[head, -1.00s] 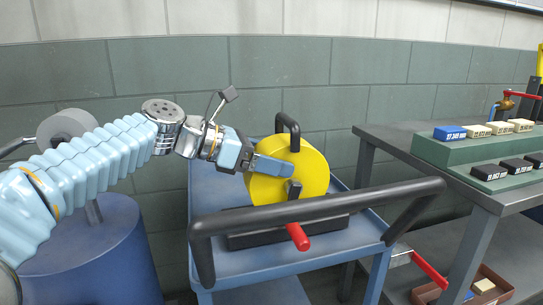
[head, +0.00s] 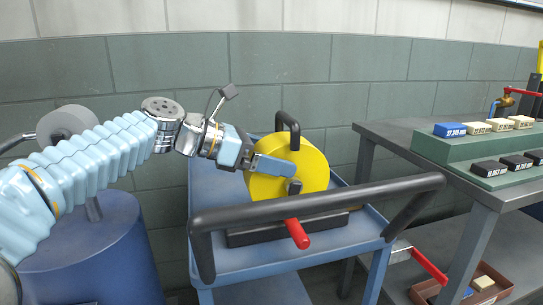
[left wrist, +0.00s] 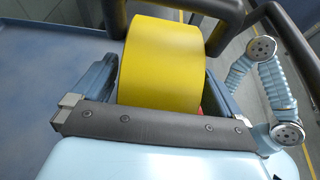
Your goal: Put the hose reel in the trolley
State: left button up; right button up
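The hose reel (head: 312,168) is a yellow drum with a black top handle, a crank with a red grip and a dark base. It stands upright over the top of the blue trolley (head: 233,192); the push bar hides part of its base. My left gripper (head: 272,168) has its fingers on either side of the drum, one lying along its front face. The yellow drum (left wrist: 160,65) also fills the space between the fingers in the left wrist view. Whether both fingers press on it is unclear. My right gripper is not in view.
The trolley's black push bar (head: 320,204) crosses in front of the reel. A grey workbench (head: 400,135) with a green stepped block of labelled pieces stands at right. A blue drum-shaped stand (head: 85,250) is at left. A wall is close behind.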

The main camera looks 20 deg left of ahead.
pick_arm(q)
jog(key=p+v, duration=0.1)
jog(key=v, duration=1.2)
jog(key=shift+s+a, duration=0.15)
jog(key=shift+a, duration=0.15)
jog(key=shift+r, duration=0.1)
grip_shut()
dwell(0.9)
jog(key=shift+r+p, duration=0.1)
jog(key=shift+p, duration=0.25)
